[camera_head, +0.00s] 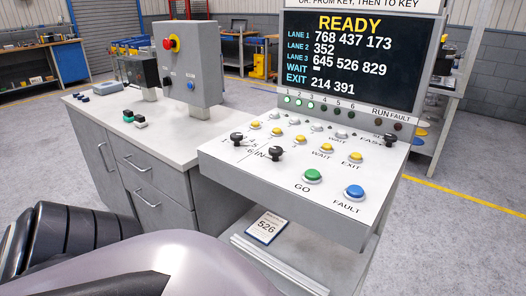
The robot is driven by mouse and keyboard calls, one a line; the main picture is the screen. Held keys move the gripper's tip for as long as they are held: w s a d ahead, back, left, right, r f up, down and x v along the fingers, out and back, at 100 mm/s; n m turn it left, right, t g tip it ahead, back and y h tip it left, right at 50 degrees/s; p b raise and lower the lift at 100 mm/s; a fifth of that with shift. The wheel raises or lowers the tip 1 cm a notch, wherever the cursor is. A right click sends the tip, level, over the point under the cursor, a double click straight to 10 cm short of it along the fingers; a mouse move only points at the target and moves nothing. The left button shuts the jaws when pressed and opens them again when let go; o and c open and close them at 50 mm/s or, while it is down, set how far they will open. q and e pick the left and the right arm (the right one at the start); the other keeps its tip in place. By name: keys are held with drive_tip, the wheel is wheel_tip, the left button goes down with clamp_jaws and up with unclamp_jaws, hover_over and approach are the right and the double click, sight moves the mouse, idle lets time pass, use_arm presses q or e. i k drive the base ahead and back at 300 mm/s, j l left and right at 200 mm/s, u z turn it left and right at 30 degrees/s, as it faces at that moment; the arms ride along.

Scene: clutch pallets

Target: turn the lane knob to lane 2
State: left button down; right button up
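The sloped white control panel (225,153) carries several black knobs. One knob (237,138) is at its left edge, near small digits. Another knob (275,153) is beside the "IN" label, and a third knob (389,139) is at the right by "FAST". Which is the lane knob, and where each points, is too small to tell. The screen (350,60) reads READY, with lane 1 "768 437 173", lane 2 "352" and lane 3 "645 526 829". Neither gripper shows; a grey arm part of mine covers the bottom left.
A green GO button (313,175) and a blue FAULT button (354,192) sit at the panel's front. Several yellow and white buttons lie behind. A grey box with a red stop button (171,43) stands on the left cabinet (180,140). A "526" card (267,227) lies below the panel.

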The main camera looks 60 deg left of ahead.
sight(236, 137)
drive_tip(key=u, duration=1.4)
drive_tip(key=j+z, duration=0.1)
